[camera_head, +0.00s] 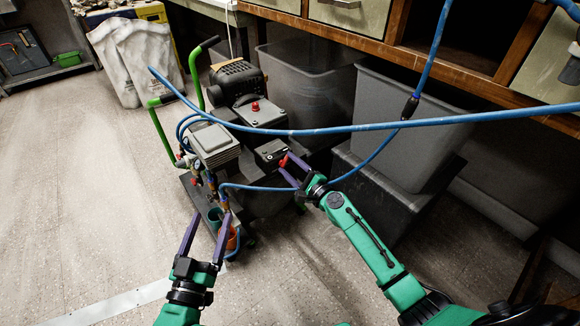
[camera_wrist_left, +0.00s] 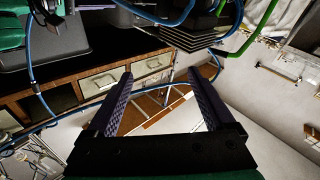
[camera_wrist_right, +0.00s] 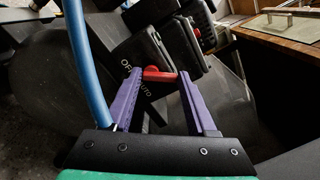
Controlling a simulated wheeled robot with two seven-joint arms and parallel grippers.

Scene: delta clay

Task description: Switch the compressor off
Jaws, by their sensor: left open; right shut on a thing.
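The compressor (camera_head: 262,112) stands on the floor at the middle, with a black motor, a grey box and green handles. A black switch box (camera_head: 271,150) on its near side carries a red switch lever (camera_head: 284,161). In the right wrist view the red lever (camera_wrist_right: 160,73) lies between the fingertips of my right gripper (camera_wrist_right: 162,76), beside "OFF" and "AUTO" lettering. My right gripper (camera_head: 287,166) is shut on the lever. My left gripper (camera_head: 210,214) is open and empty, in front of the compressor's left part; it also shows in the left wrist view (camera_wrist_left: 160,74).
A blue hose (camera_head: 330,131) crosses above the compressor, and a lower loop passes by my right gripper. Grey bins (camera_head: 395,125) stand under the workbench (camera_head: 470,80) at the right. A white sack (camera_head: 138,60) stands at the back left. The left floor is clear.

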